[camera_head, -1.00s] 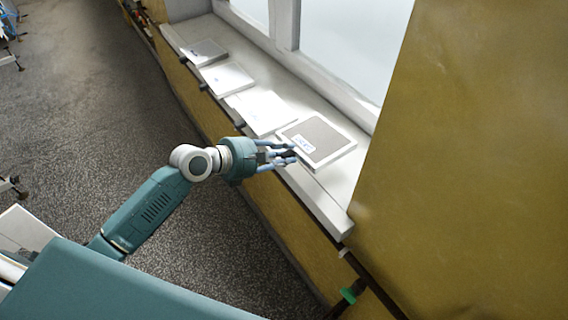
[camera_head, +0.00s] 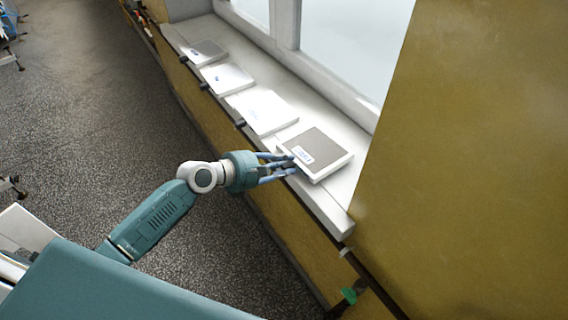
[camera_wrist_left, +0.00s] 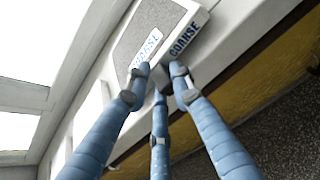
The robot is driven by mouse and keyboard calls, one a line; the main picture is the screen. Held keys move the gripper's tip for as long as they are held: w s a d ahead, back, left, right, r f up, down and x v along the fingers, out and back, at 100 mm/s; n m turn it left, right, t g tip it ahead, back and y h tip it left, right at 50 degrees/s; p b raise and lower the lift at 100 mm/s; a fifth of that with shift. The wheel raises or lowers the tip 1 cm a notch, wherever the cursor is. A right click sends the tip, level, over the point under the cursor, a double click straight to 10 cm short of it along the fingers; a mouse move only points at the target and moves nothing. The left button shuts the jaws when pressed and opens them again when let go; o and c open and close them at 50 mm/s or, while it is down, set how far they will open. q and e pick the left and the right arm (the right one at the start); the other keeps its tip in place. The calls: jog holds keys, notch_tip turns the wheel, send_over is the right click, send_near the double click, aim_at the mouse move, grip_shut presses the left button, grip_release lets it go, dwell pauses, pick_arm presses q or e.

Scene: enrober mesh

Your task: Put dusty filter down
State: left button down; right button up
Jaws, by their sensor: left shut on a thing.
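The dusty filter (camera_head: 320,148) is a white-framed panel with a grey-brown face and a small label, at the near end of the white window sill (camera_head: 340,205). In the left wrist view the filter (camera_wrist_left: 150,25) shows "COARSE" on its face label and on its edge. My left gripper (camera_head: 296,167) is shut on the filter's near left edge, its blue fingers at the label corner. In the wrist view the fingertips of my left gripper (camera_wrist_left: 162,75) meet at that edge. Whether the filter's underside rests fully on the sill is hard to tell. My right gripper is not in view.
Two white panels (camera_head: 266,110) (camera_head: 227,78) and a grey-faced panel (camera_head: 203,52) lie along the sill to the upper left. The window (camera_head: 345,45) stands behind, and a mustard wall (camera_head: 470,150) rises at right. Speckled floor is open at left.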

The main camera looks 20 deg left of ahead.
pick_arm(q)
jog(key=c, duration=1.8)
grip_release()
jog(key=shift+s+f, duration=0.2)
jog(key=shift+f, duration=0.15)
jog(key=shift+o, duration=0.2)
jog(key=shift+f, duration=0.1)
jog(key=shift+r, duration=0.35)
jog(key=v, duration=1.2)
jog(key=shift+r+b, duration=0.35)
jog(key=shift+r, duration=0.15)
jog(key=shift+w, duration=0.15)
